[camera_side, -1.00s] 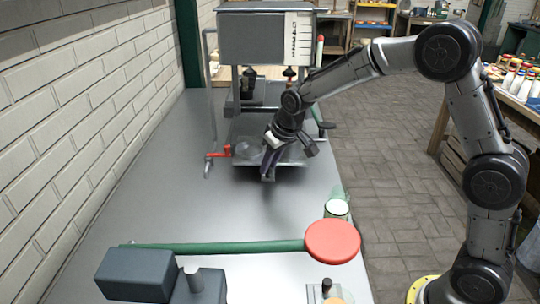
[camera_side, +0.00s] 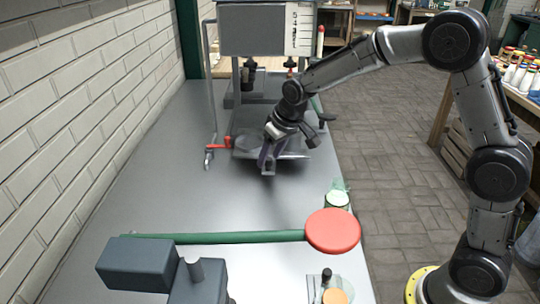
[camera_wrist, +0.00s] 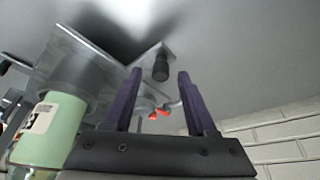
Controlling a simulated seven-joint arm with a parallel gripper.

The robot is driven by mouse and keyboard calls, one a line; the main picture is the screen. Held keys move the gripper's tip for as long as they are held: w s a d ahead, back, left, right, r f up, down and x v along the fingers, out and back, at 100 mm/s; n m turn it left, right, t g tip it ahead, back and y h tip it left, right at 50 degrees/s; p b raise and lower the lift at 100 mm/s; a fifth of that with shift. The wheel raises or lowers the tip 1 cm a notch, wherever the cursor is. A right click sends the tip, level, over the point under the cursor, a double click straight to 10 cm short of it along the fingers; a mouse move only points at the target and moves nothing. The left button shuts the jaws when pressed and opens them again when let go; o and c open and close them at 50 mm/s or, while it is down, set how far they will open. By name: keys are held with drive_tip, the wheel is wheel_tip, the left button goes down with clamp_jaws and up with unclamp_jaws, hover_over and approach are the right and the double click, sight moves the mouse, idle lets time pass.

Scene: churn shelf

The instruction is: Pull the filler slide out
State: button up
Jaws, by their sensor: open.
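My gripper (camera_side: 268,165) points down at the front edge of the grey filler stand's tray (camera_side: 240,154). In the wrist view my gripper (camera_wrist: 155,78) is open, with its two dark purple fingers apart and nothing held. I cannot tell whether the fingers are level with the knob, and no contact shows. In the side view my gripper hides the knob.
A red valve handle (camera_side: 219,143) is left of the tray. A jar of pale green liquid (camera_wrist: 45,130) is close by my gripper in the wrist view. A red disc (camera_side: 333,230) on a green bar, a small jar (camera_side: 337,199) and grey blocks are in front. The bench between is clear.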

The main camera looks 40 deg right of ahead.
drive_tip(key=v, duration=1.3)
drive_tip(key=shift+r, duration=0.15)
drive_tip(key=s+d+r+t, duration=0.1)
drive_tip(key=s+r, duration=0.2)
drive_tip(key=s, duration=0.4)
drive_tip(key=s+d+r+t, duration=0.1)
drive_tip(key=s+r, duration=0.2)
drive_tip(key=s, duration=0.4)
drive_tip(key=s+f+g, duration=0.1)
drive_tip(key=s+f, duration=0.8)
drive_tip(key=s, duration=0.5)
drive_tip(key=shift+s+a, duration=0.1)
